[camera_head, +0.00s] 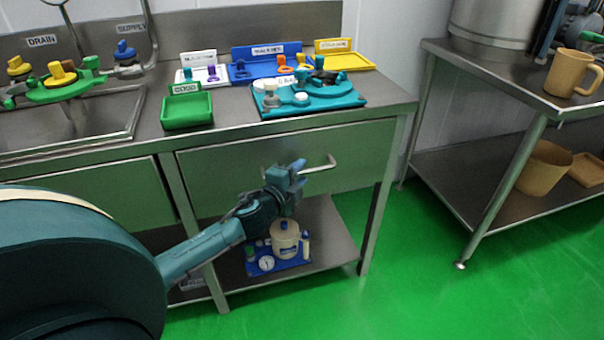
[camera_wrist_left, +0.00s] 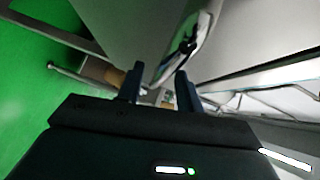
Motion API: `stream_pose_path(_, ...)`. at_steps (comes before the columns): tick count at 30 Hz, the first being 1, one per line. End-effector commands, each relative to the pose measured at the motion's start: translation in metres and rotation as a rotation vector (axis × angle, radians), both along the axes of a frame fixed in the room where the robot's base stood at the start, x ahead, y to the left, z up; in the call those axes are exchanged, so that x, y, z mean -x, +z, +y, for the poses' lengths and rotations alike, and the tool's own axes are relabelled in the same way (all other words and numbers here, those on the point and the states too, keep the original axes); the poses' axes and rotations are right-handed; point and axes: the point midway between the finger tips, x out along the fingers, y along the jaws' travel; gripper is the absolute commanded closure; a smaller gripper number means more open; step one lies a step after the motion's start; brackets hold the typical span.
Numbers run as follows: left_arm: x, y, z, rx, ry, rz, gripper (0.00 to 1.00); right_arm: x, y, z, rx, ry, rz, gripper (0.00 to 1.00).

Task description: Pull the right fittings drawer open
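The right fittings drawer (camera_head: 228,172) is a wide steel front under the counter and looks shut. Its bar handle (camera_head: 325,164) runs across the upper middle of the front. In the head view my left gripper (camera_head: 297,171) is at the handle and covers part of the bar. In the left wrist view my left gripper (camera_wrist_left: 158,84) has its two dark fingers apart. A pale curved bar, apparently the handle (camera_wrist_left: 200,38), lies just beyond the fingertips. I cannot tell whether it sits between the fingers. My right gripper is not in view.
On the counter stand a green tray (camera_head: 187,124), a teal board with parts (camera_head: 345,101) and labelled trays. A blue tray (camera_head: 262,270) with a white jar is on the shelf below the drawer. A steel table (camera_head: 500,75) stands at right. Green floor lies open between.

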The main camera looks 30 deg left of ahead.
Motion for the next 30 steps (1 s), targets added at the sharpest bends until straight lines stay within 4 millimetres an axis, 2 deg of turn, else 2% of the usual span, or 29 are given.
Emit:
stream_pose_path(6,-0.015,-0.002,0.0,0.001,-0.002,0.0,0.64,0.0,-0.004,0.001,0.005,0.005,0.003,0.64)
stream_pose_path(15,-0.016,-0.003,0.0,0.001,-0.001,0.001,0.65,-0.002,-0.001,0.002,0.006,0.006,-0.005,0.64)
stream_pose_path(28,-0.016,-0.003,0.001,0.001,-0.001,0.001,1.0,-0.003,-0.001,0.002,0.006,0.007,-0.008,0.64)
stream_pose_path(30,-0.016,-0.003,0.001,0.001,-0.001,0.001,1.0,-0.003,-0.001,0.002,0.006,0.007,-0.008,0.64)
